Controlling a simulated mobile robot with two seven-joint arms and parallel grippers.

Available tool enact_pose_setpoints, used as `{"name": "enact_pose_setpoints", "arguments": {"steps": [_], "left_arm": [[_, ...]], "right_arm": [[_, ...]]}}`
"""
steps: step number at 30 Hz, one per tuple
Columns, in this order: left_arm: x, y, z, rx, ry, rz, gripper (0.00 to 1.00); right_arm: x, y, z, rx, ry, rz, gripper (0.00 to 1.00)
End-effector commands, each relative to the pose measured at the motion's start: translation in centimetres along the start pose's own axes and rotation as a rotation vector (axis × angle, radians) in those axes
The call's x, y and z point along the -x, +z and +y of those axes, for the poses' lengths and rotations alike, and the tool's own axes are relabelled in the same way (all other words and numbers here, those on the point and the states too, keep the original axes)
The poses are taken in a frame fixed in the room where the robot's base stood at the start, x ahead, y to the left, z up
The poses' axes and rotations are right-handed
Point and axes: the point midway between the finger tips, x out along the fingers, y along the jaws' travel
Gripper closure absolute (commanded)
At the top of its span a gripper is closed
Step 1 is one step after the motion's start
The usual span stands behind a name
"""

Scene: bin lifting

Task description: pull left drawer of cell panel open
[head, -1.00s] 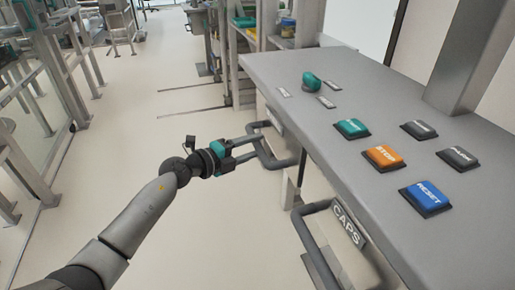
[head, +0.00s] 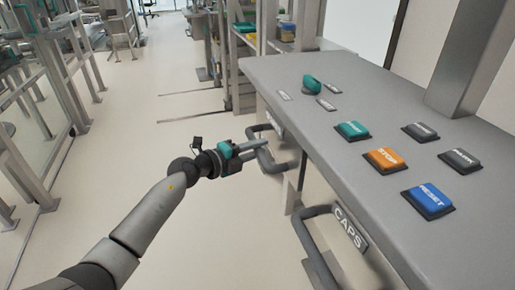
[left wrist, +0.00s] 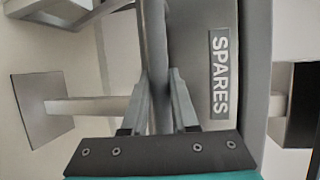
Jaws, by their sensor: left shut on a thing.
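The cell panel (head: 330,100) is a grey console at the right of the head view. Its left drawer has a dark bar handle (head: 279,166) near the panel's far end. In the left wrist view this drawer's front (left wrist: 190,60) carries a SPARES label (left wrist: 220,75), and the handle bar (left wrist: 153,35) runs upright in the picture. My left gripper (head: 262,143) is shut on this handle, with one finger on each side of the bar. It also shows in the left wrist view (left wrist: 158,88). The drawer shows no clear gap. My right gripper is out of view.
Coloured buttons, including a blue RESET (head: 429,200), are on the panel top. The floor (head: 175,130) left of the panel is clear.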

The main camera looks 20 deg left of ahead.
Motion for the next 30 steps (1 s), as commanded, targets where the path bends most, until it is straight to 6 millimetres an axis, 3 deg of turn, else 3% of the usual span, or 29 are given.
{"name": "enact_pose_setpoints", "arguments": {"steps": [5,30], "left_arm": [[0.01,0.00,0.02,0.000,0.000,0.000,1.00],[0.02,0.01,0.04,0.000,0.001,0.000,1.00]], "right_arm": [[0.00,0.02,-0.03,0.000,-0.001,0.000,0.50],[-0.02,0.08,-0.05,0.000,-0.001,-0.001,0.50]]}}
